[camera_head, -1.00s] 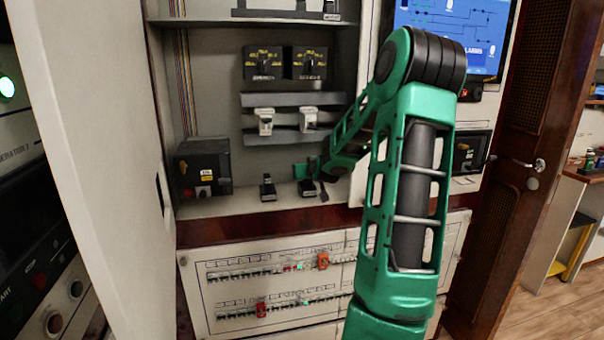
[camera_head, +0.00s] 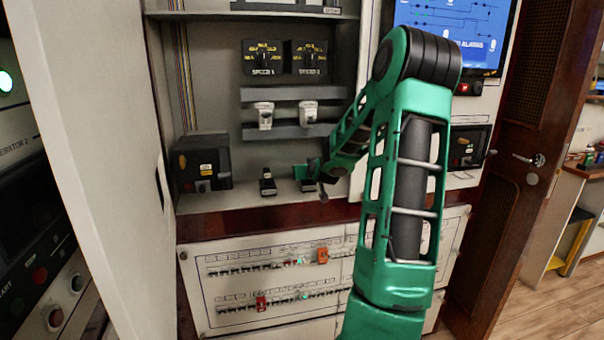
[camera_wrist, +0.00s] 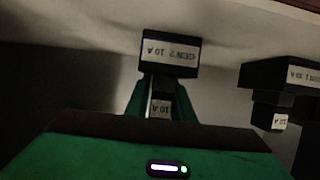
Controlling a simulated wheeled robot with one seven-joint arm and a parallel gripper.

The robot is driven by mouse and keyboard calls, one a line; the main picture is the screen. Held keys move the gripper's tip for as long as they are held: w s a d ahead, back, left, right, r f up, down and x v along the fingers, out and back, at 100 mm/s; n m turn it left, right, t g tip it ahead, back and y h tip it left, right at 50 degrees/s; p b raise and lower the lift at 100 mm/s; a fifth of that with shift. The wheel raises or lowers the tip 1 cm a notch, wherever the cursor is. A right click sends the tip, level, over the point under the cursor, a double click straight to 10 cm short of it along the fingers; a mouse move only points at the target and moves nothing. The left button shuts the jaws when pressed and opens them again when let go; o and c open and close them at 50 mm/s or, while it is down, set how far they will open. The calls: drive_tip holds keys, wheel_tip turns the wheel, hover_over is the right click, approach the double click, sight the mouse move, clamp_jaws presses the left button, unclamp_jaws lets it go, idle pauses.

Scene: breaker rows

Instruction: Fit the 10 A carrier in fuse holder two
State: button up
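My gripper (camera_wrist: 162,100) is at a dark block (camera_wrist: 168,52) labelled GEN 2 10 A in the wrist view. Its green fingers lie on both sides of a narrower part (camera_wrist: 161,108) labelled 10 A; I cannot tell whether they press on it. In the head view this dark piece (camera_head: 308,186) stands on the cabinet ledge beside my gripper (camera_head: 311,173). A similar piece (camera_head: 267,184) stands to its left; it also shows in the wrist view (camera_wrist: 280,75). Two white fuse holders sit on the rails above, one left (camera_head: 264,115) and one right (camera_head: 308,113).
A black box (camera_head: 202,163) stands at the ledge's left end. Two dark rotary switches (camera_head: 286,61) are above the rails. The open cabinet door (camera_head: 95,150) bounds the left side. A breaker panel (camera_head: 275,270) is below. My arm covers the cabinet's right side.

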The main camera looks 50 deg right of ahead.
drive_tip(key=o, duration=0.3)
drive_tip(key=shift+s, duration=0.1)
drive_tip(key=v, duration=1)
drive_tip(key=shift+s+a+r, duration=0.15)
drive_tip(key=shift+a+r, duration=0.05)
idle(0.4)
drive_tip(key=shift+a+f, duration=0.15)
drive_tip(key=shift+a, duration=0.1)
drive_tip(key=s+a+f+n+g+y, duration=0.1)
drive_tip(key=s+a+f+g+y, duration=0.25)
drive_tip(key=s+a, duration=0.5)
drive_tip(key=s+a+f+g+y, duration=0.1)
drive_tip(key=s+a+g, duration=0.3)
drive_tip(key=s+a, duration=0.5)
drive_tip(key=s+a+f+m+g+y, duration=0.1)
drive_tip(key=s+a+g+y, duration=0.2)
drive_tip(key=s+a, duration=0.6)
drive_tip(key=s+g, duration=0.1)
drive_tip(key=s, duration=0.3)
drive_tip(key=shift+s+a+f, duration=0.25)
drive_tip(key=shift+a+f, duration=0.05)
drive_tip(key=shift+a, duration=0.1)
